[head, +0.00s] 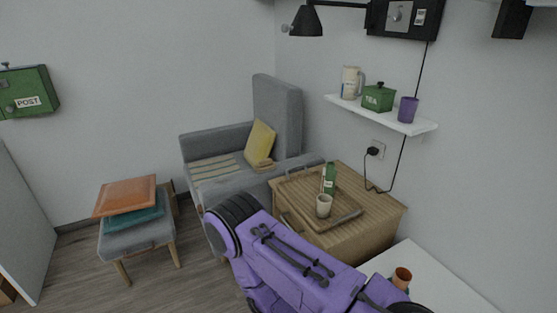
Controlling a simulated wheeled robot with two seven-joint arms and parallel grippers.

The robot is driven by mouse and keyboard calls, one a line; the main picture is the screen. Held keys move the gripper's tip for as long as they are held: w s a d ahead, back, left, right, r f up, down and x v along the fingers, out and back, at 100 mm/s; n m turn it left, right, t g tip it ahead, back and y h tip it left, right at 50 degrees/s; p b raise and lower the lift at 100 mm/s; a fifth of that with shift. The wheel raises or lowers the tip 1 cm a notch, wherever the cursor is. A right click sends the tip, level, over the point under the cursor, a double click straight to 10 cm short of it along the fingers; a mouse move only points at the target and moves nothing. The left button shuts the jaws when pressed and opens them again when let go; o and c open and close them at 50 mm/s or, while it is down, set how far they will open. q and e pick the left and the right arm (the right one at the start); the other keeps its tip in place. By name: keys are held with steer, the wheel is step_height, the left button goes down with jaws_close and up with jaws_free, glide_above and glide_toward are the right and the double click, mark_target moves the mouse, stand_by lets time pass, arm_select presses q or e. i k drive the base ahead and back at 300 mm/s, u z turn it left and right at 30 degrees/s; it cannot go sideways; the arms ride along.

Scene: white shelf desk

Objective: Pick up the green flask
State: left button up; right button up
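The green flask (330,178) stands upright in a wooden tray (348,217) on a wooden cabinet (385,207). A pale cup (323,206) stands in front of it and may overlap its lower part. A thin light upright object shows along the flask's left side; I cannot tell what it is. A purple arm link of mine crosses the bottom of the view in front of the cabinet. Neither of my grippers shows.
A grey armchair (276,110) stands behind and left of the cabinet. A wall shelf (405,126) with a jug, green tea tin and purple cup hangs above it. A white surface (440,285) with an orange-brown cup (402,277) lies at lower right.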

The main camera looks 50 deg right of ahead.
mark_target(328, 179)
steer(key=z, duration=0.1)
steer(key=i, duration=1.1)
steer(key=z, duration=1.2)
steer(key=i, duration=0.75)
steer(key=z, duration=0.9)
